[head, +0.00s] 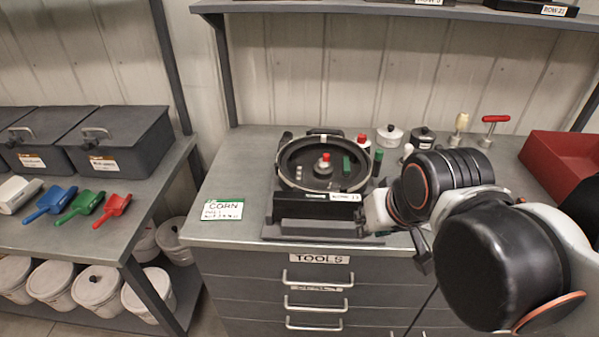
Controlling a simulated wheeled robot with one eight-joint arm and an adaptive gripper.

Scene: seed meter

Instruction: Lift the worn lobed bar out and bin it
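The round black seed meter (290,158) lies open-topped on the bench, with a pale rim and a red-topped hub (325,163). A small green piece (347,166) stands at the right inside it. I cannot tell for certain whether this is the worn lobed bar. A red open-topped bin (562,155) stands at the right end of the bench. My gripper (386,226) is at the meter's front right corner, partly hidden by my arm. Its finger opening is not clear.
A CORN card (220,208) lies left of the meter. Small jars (390,137) and two upright hand tools, one red-handled (494,121), stand behind my arm. Coloured scoops (82,206) and dark lidded boxes (118,143) are on the left bench. A shelf (380,9) hangs above.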

